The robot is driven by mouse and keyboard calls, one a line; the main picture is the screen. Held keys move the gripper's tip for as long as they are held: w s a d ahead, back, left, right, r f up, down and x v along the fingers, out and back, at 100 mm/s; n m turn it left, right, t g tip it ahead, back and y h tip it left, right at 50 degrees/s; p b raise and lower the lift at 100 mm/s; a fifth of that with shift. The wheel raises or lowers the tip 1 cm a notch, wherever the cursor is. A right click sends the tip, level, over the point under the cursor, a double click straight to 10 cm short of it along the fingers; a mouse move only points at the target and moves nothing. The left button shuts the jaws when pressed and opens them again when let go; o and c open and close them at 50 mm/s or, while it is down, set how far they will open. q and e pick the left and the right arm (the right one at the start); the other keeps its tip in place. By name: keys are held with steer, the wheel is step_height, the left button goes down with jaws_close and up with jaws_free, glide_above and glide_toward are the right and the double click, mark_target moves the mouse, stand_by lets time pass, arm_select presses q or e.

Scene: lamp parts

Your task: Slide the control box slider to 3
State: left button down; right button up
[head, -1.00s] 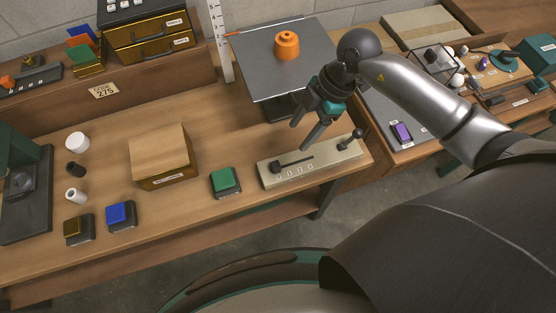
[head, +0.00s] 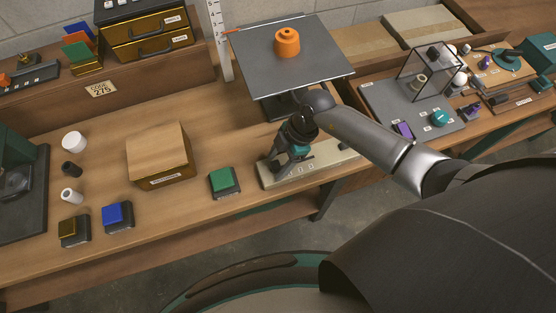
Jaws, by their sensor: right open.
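The control box (head: 338,155) is a long beige box at the front edge of the wooden bench, with a row of marks along its front. My right gripper (head: 276,168) is open and low over the left end of the box, where the slider knob sat in the earlier view. The fingers and wrist hide the knob, most of the slot and part of the marks. Whether the fingers touch the knob, I cannot tell. My left gripper is not in view.
A green button (head: 222,180) stands just left of the control box. A grey plate with an orange part (head: 287,42) stands behind my right wrist.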

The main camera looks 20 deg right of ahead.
steer(key=shift+c, duration=0.2)
jaws_close()
stand_by(0.3)
stand_by(0.8)
